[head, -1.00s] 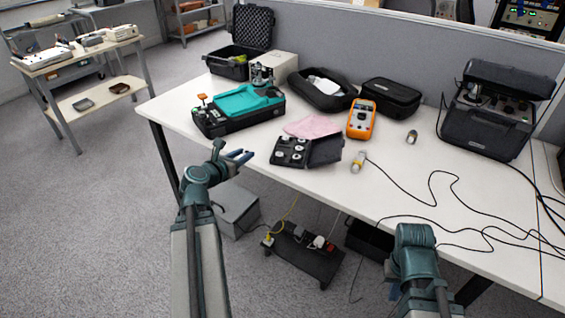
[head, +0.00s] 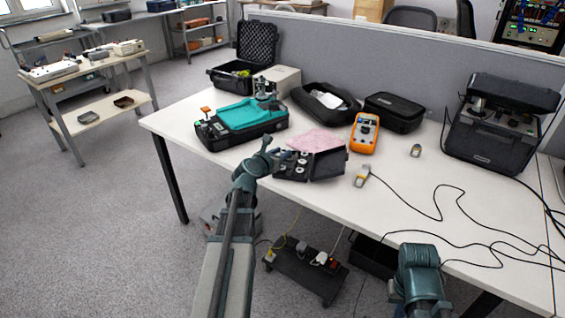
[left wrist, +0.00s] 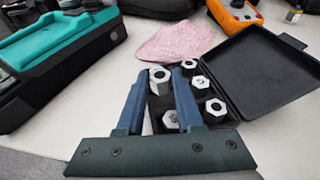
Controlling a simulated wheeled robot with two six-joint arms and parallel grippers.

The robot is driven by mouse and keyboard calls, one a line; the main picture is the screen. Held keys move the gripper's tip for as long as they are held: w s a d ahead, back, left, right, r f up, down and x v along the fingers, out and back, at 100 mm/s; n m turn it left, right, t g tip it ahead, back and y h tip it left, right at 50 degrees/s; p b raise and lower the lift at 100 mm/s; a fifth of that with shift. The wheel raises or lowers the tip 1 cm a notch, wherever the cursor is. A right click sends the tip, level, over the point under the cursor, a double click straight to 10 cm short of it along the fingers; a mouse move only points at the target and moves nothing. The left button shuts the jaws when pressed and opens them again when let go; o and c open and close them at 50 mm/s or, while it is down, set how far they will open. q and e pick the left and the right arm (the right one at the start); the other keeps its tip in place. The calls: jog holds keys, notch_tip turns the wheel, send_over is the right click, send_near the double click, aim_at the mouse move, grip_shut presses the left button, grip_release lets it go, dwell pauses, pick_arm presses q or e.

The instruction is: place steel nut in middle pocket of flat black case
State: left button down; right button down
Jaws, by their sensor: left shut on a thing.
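The flat black case lies open on the table, its lid (head: 328,163) folded out to the right; the lid also shows in the left wrist view (left wrist: 262,72). Several pale hexagonal nuts (left wrist: 216,107) sit in its pockets. My left gripper (head: 281,154) reaches over the left side of the case. In the left wrist view, its blue fingers (left wrist: 160,72) are closed on a steel nut (left wrist: 159,77) at their tips. A dark part of the case shows between the fingers; they hide some of the pockets.
A pink cloth (head: 314,140) lies behind the case, and a teal-topped black case (head: 245,115) stands to the left. An orange multimeter (head: 364,134) and a cabled sensor (head: 362,176) lie to the right. The table's front edge is close to the case.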

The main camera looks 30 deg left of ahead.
pick_arm(q)
jog(key=shift+w+d, duration=0.1)
jog(key=shift+w, duration=0.25)
jog(key=shift+f+b, duration=1.75)
jog(key=shift+f, duration=0.2)
jog(key=c, duration=0.6)
grip_release()
jog(key=shift+o, duration=0.2)
jog(key=shift+r, duration=0.1)
